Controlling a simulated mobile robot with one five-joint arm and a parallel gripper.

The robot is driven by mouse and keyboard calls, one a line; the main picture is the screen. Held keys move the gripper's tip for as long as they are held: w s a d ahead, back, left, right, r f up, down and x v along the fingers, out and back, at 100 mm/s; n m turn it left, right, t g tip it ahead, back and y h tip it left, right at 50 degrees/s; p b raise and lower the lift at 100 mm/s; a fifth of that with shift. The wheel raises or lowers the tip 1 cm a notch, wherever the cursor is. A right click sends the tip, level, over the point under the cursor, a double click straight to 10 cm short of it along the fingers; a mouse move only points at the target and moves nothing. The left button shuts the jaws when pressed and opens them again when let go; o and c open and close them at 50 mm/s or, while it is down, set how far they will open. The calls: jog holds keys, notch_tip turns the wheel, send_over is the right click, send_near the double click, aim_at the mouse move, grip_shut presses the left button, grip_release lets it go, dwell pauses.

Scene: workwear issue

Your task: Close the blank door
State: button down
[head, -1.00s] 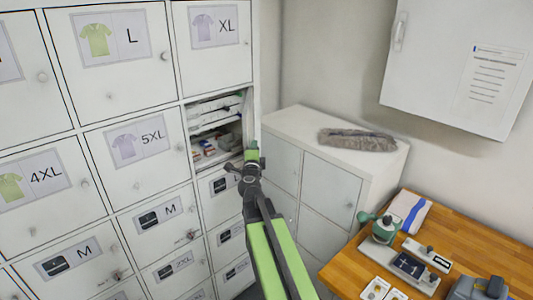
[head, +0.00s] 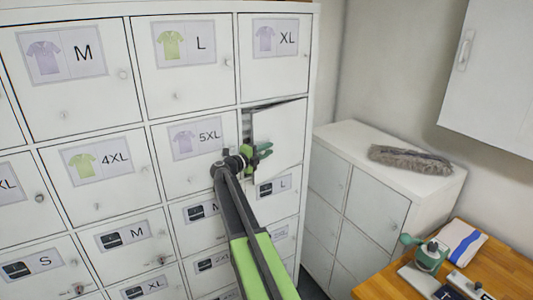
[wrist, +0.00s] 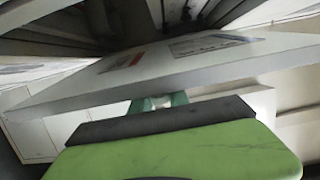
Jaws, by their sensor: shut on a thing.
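The blank door (head: 279,132) is a plain white panel with no label, below the XL door and right of the 5XL door. It stands ajar, with a dark gap along its top and left edge. My gripper (head: 258,156) is shut on the door at its lower left; a green finger shows against the door's front. In the wrist view a white panel (wrist: 130,78), apparently the same door, crosses the picture beyond my gripper (wrist: 160,103). The exact grip point is hidden.
Closed labelled locker doors surround it, including the XL door (head: 273,60) and the 5XL door (head: 197,150). A low white cabinet (head: 340,132) with a grey duster (head: 423,160) stands at right. A wooden table (head: 505,268) holds several items at lower right.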

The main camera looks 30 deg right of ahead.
jog(key=shift+s+d, duration=0.1)
jog(key=shift+s, duration=0.05)
jog(key=c, duration=1.3)
grip_release()
jog(key=shift+d, duration=0.1)
jog(key=s+a, duration=0.3)
jog(key=a, duration=1.4)
jog(key=shift+a, duration=0.15)
jog(key=shift+c, duration=0.4)
